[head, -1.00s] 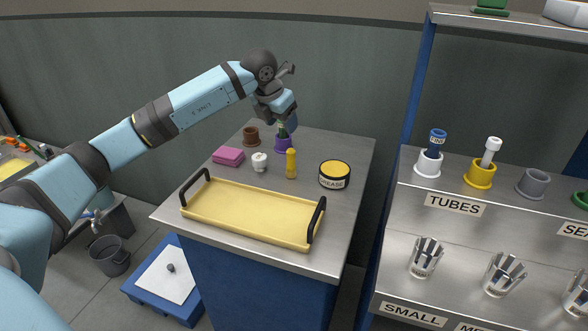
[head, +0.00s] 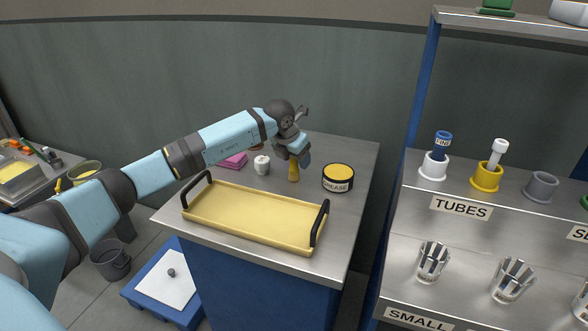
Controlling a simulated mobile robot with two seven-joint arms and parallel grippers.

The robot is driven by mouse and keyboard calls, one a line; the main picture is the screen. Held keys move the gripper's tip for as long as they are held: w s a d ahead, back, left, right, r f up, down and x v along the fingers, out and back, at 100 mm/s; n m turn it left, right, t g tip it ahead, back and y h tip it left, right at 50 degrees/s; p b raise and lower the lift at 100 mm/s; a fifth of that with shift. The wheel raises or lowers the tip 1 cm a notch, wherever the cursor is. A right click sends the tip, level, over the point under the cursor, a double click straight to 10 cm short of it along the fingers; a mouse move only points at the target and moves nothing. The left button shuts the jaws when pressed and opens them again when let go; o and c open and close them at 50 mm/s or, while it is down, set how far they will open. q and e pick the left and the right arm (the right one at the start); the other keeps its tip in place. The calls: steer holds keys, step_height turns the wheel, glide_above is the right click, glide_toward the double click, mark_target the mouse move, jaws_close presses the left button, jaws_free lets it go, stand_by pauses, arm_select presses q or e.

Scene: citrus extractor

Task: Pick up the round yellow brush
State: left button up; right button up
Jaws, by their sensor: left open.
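A small upright yellow piece (head: 294,173), which looks like the round yellow brush, stands on the metal-topped counter (head: 345,205) behind the yellow tray. My left gripper (head: 302,157) points down over it from above and covers its upper part. The gripper is open. The picture does not show clearly whether the fingers are around the brush or in front of it, or whether they touch it. My right gripper does not show.
The yellow tray (head: 245,214) with dark handles lies in front. A grease tin (head: 338,178) stands right of the brush; a white knobbed piece (head: 262,165) and pink block (head: 233,160) stand left. A labelled shelf (head: 462,208) rises at the right.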

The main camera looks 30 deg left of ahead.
arm_select(q)
steer(key=c, duration=1)
step_height(320, 180, up, 20)
steer(key=p, duration=0.2)
steer(key=shift+p, duration=0.3)
